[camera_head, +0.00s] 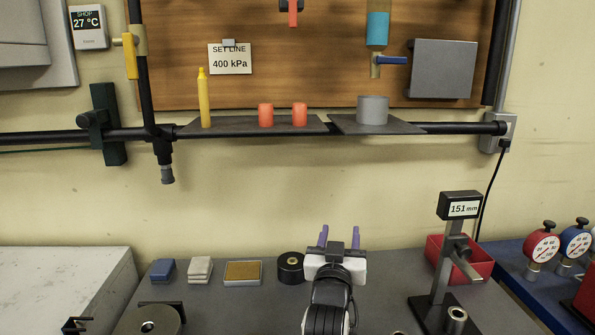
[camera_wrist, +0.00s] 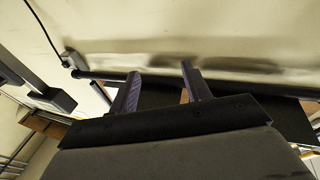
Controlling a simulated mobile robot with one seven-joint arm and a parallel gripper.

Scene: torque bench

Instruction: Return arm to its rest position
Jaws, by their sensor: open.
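My gripper (camera_head: 339,237) shows at the bottom middle of the head view, over the dark bench top. Its two purple fingers stand apart and point toward the wall, with nothing between them. In the wrist view my gripper (camera_wrist: 160,85) also shows open and empty, with the cream wall beyond the fingers. My black and white arm end rises from the lower edge of the head view.
A black roll (camera_head: 290,267) sits just left of my gripper. A height gauge (camera_head: 440,270) and red bin (camera_head: 480,262) stand to the right. A shelf (camera_head: 235,126) with a yellow tube (camera_head: 204,100) and red cylinders (camera_head: 265,115) hangs above. The air between is clear.

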